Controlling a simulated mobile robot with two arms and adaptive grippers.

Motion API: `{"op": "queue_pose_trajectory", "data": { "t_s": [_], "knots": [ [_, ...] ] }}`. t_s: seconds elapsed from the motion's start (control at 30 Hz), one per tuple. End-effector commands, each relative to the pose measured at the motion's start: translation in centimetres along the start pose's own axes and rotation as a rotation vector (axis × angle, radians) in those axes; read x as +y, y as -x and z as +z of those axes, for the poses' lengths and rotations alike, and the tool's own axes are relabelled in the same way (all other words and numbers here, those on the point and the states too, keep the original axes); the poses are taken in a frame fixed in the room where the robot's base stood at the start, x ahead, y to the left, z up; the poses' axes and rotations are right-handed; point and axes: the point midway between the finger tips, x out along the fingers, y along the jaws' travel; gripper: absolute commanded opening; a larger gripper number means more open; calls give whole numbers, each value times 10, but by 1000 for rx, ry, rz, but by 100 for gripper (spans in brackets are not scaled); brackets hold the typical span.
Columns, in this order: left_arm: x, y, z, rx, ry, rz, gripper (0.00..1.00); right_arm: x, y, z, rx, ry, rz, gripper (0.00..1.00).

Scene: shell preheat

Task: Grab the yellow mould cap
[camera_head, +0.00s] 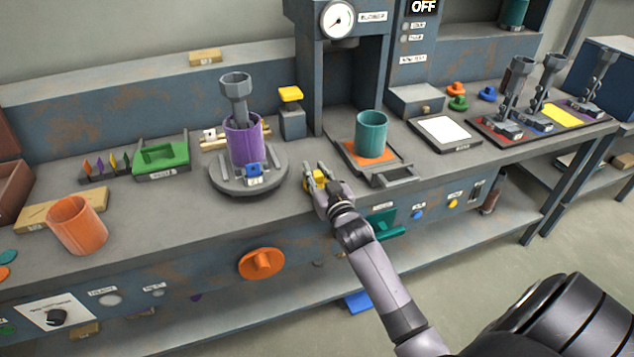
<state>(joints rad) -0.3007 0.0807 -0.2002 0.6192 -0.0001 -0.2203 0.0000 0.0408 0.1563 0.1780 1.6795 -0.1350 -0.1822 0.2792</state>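A small yellow piece, which looks like the yellow mould cap (316,181), is at the front edge of the bench, between the round grey turntable and the press. My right gripper (315,174) is right at it, with a finger on either side of the yellow. The hand and fingers hide part of the piece. I cannot tell whether the fingers press on it or whether it rests on the bench. My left gripper is not in view.
The turntable (222,181) holds a purple cylinder (246,146). A teal cup (371,133) stands on the press plate. An orange cup (77,226) stands at left. A yellow-topped post (292,118) stands behind my gripper.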

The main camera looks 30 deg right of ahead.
Motion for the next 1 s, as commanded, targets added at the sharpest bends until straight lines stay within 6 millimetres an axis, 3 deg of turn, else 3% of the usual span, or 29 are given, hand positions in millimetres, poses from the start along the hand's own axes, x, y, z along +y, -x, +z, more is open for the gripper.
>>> {"op": "queue_pose_trajectory", "data": {
  "t_s": [0.3,0.67,0.87,1.0],
  "knots": [
    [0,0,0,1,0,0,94,0,0,0,0,0,0,0],
    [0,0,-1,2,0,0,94,0,0,-2,0,0,0,0],
    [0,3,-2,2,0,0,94,0,0,-21,3,1,0,0],
    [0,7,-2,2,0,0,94,0,0,-50,6,2,-1,0]
  ]
}}
